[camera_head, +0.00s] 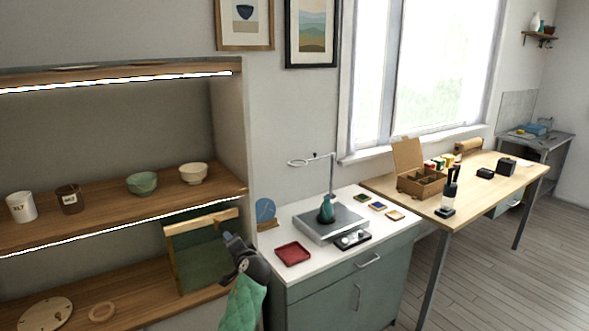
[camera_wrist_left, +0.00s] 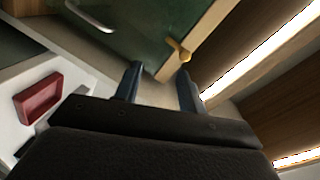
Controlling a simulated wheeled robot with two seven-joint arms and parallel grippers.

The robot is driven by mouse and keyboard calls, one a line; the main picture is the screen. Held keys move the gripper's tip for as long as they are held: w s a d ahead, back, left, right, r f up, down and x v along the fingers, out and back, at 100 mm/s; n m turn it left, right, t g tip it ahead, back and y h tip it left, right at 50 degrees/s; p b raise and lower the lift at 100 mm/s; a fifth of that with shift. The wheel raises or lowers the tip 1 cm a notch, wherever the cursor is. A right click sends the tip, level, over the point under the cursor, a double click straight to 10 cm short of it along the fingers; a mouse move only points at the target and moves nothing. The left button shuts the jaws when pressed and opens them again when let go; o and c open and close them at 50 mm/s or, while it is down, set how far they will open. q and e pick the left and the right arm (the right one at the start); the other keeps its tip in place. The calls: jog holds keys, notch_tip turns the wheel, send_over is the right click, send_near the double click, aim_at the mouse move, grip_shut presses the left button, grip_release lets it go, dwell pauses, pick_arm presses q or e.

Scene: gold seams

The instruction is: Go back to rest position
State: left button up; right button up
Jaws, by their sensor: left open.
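My left gripper (camera_head: 232,240) shows in the head view in front of the gap between the shelf unit and the white-topped cabinet. In the left wrist view, its two dark fingers (camera_wrist_left: 158,84) are apart with nothing between them. Behind the fingertips in that view is a wood-framed green panel (camera_wrist_left: 140,30). The same panel (camera_head: 203,252) leans on the lower shelf in the head view. A green quilted cloth or mitt (camera_head: 243,303) shows below the gripper; I cannot tell how it is attached. My right gripper is not in view.
The shelf unit (camera_head: 120,212) at left holds cups and bowls. The white-topped cabinet (camera_head: 291,222) carries a red tray (camera_head: 292,253), which also shows in the left wrist view (camera_wrist_left: 40,98), and a grey stand with a teal vase (camera_head: 326,208). A wooden table (camera_head: 497,187) stands at right. Floor (camera_head: 520,270) is clear at far right.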

pick_arm(q)
jog(key=s+d+f+n+g+h, duration=0.25)
jog(key=s+f, duration=0.35)
jog(key=f, duration=0.4)
jog(key=s+d+f+n+g+h, duration=0.1)
jog(key=s+d+f+g+h, duration=0.15)
jog(key=s+f, duration=0.55)
jog(key=s+d+f+n+g+h, duration=0.15)
jog(key=s+f+h, duration=0.25)
jog(key=f, duration=0.8)
jog(key=s+f+g, duration=0.2)
jog(key=s+f, duration=0.6)
jog(key=s, duration=0.6)
jog(key=s+a+f+g, duration=0.1)
jog(key=s+f+g, duration=0.1)
jog(key=s+f, duration=0.6)
jog(key=s+f+g, duration=0.2)
jog(key=s+f, duration=0.7)
jog(key=s, duration=1)
jog(key=shift+s+a, duration=0.35)
jog(key=shift+s, duration=0.05)
